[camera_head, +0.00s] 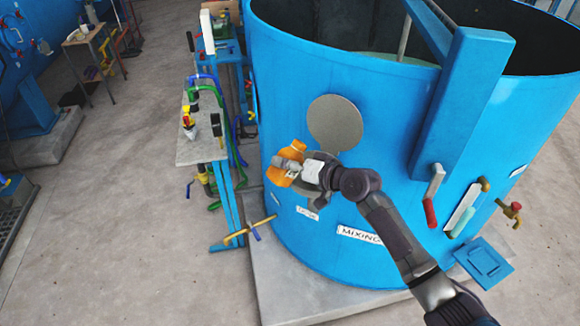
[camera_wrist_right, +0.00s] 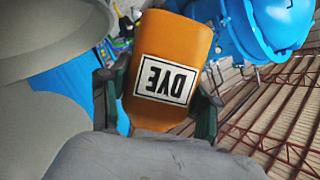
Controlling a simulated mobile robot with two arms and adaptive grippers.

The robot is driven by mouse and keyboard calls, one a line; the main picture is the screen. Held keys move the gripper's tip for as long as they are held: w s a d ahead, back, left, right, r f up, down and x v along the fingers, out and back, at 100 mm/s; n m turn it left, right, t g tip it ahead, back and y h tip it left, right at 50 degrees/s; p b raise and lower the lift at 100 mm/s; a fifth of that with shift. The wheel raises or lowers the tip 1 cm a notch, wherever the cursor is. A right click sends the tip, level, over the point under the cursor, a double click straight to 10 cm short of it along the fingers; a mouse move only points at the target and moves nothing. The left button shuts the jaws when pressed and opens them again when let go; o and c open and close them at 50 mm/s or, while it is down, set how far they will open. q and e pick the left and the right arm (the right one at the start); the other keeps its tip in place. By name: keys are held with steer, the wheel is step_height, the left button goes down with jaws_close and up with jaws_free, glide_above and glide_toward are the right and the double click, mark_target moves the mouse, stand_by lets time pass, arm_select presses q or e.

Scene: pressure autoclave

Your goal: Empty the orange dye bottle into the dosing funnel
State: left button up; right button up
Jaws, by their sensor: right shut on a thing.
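The orange dye bottle (camera_head: 279,178) is held in my right gripper (camera_head: 290,168), in front of the blue mixing tank. In the right wrist view the bottle (camera_wrist_right: 176,50) fills the middle, its DYE label upside down, with a dark finger on each side. The dosing funnel (camera_head: 335,123) appears as a round grey shape against the tank, just above and right of the bottle and apart from it in the picture. A large grey funnel surface (camera_wrist_right: 50,35) shows at the left of the wrist view. Whether dye is flowing cannot be seen. My left gripper is out of view.
The large blue tank (camera_head: 290,90) stands close behind the gripper, with a red-handled lever (camera_head: 432,195) on its right. A narrow bench (camera_head: 200,150) with small items and coloured hoses stands to the left. The concrete floor (camera_head: 120,240) at left is clear.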

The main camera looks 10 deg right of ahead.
steer(key=shift+s+a+f+m+y+b, duration=0.1)
steer(key=shift+a+f+m+y+b, duration=0.15)
steer(key=shift+m+y+b, duration=0.4)
steer(key=shift+s+a+f+m+y+b, duration=0.1)
steer(key=shift+a+f+m+y+b, duration=0.15)
steer(key=shift+m+b, duration=0.6)
steer(key=shift+r, duration=0.2)
steer(key=shift+d+f+m+t+y+b, duration=0.1)
steer(key=shift+f+m+y+b, duration=0.25)
steer(key=shift+m+b, duration=0.4)
steer(key=shift+a+f+m+t+y+b, duration=0.1)
steer(key=shift+f+m+y+b, duration=0.2)
steer(key=shift+m+b, duration=0.45)
steer(key=shift+d+f+m+t+y+b, duration=0.1)
steer(key=shift+f+m+y+b, duration=0.3)
steer(key=shift+b, duration=0.5)
steer(key=shift+r+m, duration=0.15)
steer(key=shift+m, duration=0.45)
steer(key=shift+w+d+r+m+t+y+b, duration=0.15)
steer(key=shift+d+r+m+t+y+b, duration=0.2)
steer(key=shift+m, duration=0.5)
steer(key=shift+w+d+r+m+t+y+b, duration=0.15)
steer(key=shift+r+m+t, duration=0.2)
steer(key=shift+r+m, duration=0.35)
steer(key=shift+m, duration=0.25)
steer(key=shift+f, duration=0.1)
